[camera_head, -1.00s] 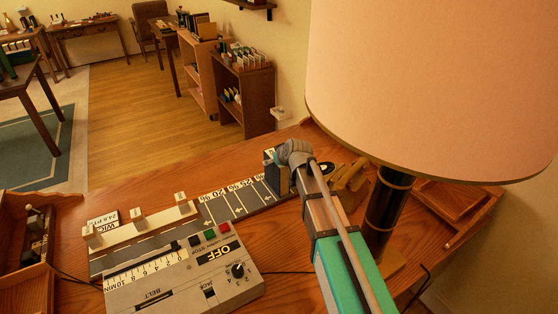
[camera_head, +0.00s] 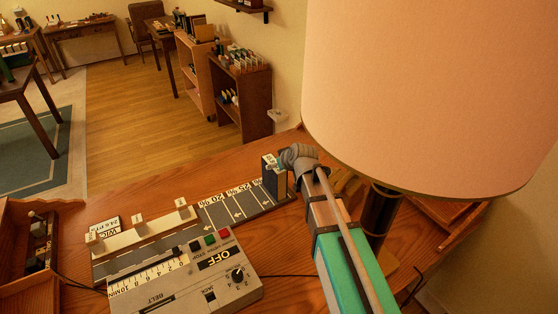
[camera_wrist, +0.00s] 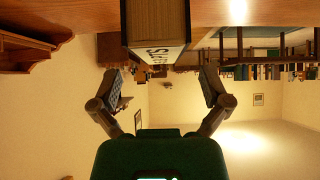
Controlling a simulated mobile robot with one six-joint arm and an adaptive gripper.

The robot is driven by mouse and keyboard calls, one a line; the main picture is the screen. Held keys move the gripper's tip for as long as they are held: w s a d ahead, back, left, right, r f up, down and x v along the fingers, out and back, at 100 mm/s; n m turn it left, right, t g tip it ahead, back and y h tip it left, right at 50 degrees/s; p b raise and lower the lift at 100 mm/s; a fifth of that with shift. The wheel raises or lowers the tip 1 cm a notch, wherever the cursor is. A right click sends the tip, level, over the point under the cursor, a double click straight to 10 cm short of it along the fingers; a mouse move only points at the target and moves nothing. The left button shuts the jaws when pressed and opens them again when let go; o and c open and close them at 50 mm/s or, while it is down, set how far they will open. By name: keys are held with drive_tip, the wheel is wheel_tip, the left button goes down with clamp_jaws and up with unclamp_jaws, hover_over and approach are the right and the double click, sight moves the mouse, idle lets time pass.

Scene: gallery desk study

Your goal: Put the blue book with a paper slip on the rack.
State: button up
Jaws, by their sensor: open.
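A dark upright book-like block (camera_head: 271,178) with a pale label stands at the far end of the belt strip on the desk. Its blue colour is not clear in this light. In the wrist view the book (camera_wrist: 157,25) shows upside down, with cream page edges and a white slip with dark lettering. My gripper (camera_head: 281,165) is beside the book's right side in the head view. In the wrist view my open gripper (camera_wrist: 160,78) has a finger on either side of the book's near end, with gaps visible. I cannot tell for certain which thing is the rack.
A belt device (camera_head: 185,275) with buttons and an OFF label fills the front desk. A large lampshade (camera_head: 430,90) stands close to my arm's right. A brown shelf unit (camera_head: 257,105) with upright items on top stands beyond the desk. Open wooden floor lies behind.

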drive_tip(key=p+v, duration=0.3)
drive_tip(key=v, duration=0.3)
drive_tip(key=shift+p, duration=0.35)
drive_tip(key=shift+s+d+r, duration=0.1)
idle(0.4)
